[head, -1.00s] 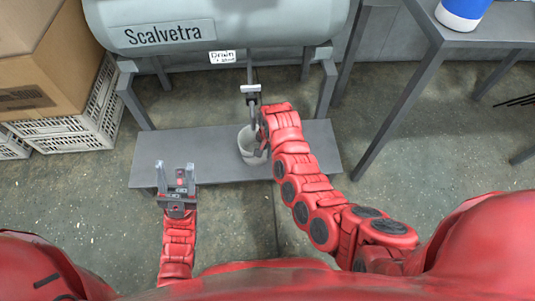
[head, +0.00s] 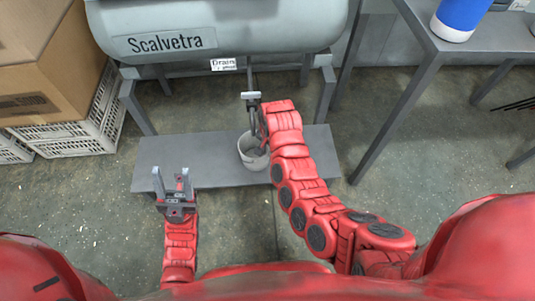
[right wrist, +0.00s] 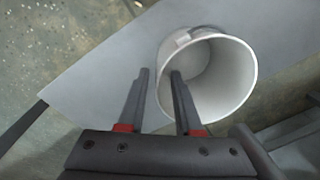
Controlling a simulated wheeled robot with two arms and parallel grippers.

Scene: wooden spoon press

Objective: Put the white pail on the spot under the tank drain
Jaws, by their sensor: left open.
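The white pail (head: 249,160) stands on the low grey shelf (head: 210,150) below the drain pipe (head: 251,98) of the grey tank (head: 270,25). My right arm hides its right part. In the right wrist view the pail (right wrist: 232,80) is open-topped and empty. My right gripper (right wrist: 160,73) is at the rim: one finger is outside the wall, the other overlaps the pail's inside. A gap shows between the fingers, so it looks open. My left gripper (head: 172,178) is open and empty near the shelf's front left edge.
A "Drain" label (head: 223,64) hangs below the tank. Boxes (head: 50,85) on white crates (head: 75,135) stand at the left. A grey table (head: 450,50) with a blue and white container (head: 460,18) stands at the right. The shelf's left part is clear.

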